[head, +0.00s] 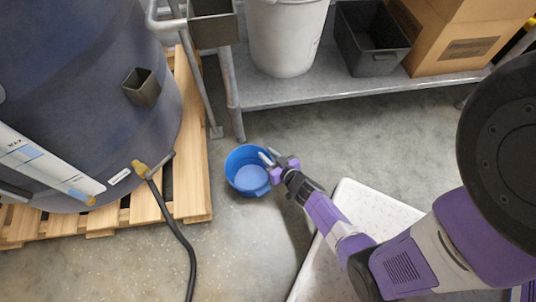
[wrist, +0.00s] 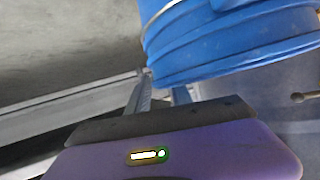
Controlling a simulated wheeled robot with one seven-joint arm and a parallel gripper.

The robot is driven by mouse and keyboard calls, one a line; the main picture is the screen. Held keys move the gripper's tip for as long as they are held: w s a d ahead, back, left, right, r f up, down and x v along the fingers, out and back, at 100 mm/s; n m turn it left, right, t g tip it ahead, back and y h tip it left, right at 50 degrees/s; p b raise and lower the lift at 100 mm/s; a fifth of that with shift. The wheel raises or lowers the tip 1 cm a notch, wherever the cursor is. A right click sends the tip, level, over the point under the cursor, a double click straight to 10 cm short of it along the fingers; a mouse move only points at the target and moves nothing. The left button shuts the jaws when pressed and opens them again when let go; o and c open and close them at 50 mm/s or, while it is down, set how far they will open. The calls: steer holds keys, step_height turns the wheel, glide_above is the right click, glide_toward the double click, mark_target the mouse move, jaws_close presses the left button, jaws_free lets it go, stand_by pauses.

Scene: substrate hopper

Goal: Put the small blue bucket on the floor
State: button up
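The small blue bucket (head: 247,171) is left of centre in the head view, seen from above with its open top showing. It looks empty. My gripper (head: 268,160) is at its right rim, with the fingers reaching in from the right and appearing shut on the rim. In the wrist view the ribbed blue wall of the bucket (wrist: 235,40) fills the upper right. The fingers of my gripper (wrist: 160,92) run up to its lower left edge, and their tips are partly hidden behind it. I cannot tell whether the bucket's base touches the floor (head: 262,225).
A large dark blue tank (head: 75,90) stands on a wooden pallet (head: 195,170) at left, with a black hose (head: 178,232) on the floor. A metal shelf (head: 330,92) behind holds a white bucket (head: 285,40), a black bin (head: 370,45) and a cardboard box (head: 450,40).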

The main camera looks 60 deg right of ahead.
steer(key=p+v, duration=0.5)
steer(key=v, duration=0.7)
steer(key=s+a+r+n+t+y, duration=0.1)
steer(key=a+r, duration=0.4)
steer(key=r, duration=0.7)
steer(key=s+a+r+n+t+y, duration=0.1)
steer(key=s+a+r+n+y, duration=0.2)
steer(key=r, duration=1)
steer(key=s+a+r+n+t+y, duration=0.1)
steer(key=s+a+r, duration=0.3)
steer(key=a+r, duration=0.5)
step_height(320, 180, up, 4)
steer(key=shift+f+n+y, duration=0.1)
steer(key=shift+n+y, duration=0.4)
steer(key=shift+n, duration=0.3)
steer(key=shift+s, duration=0.1)
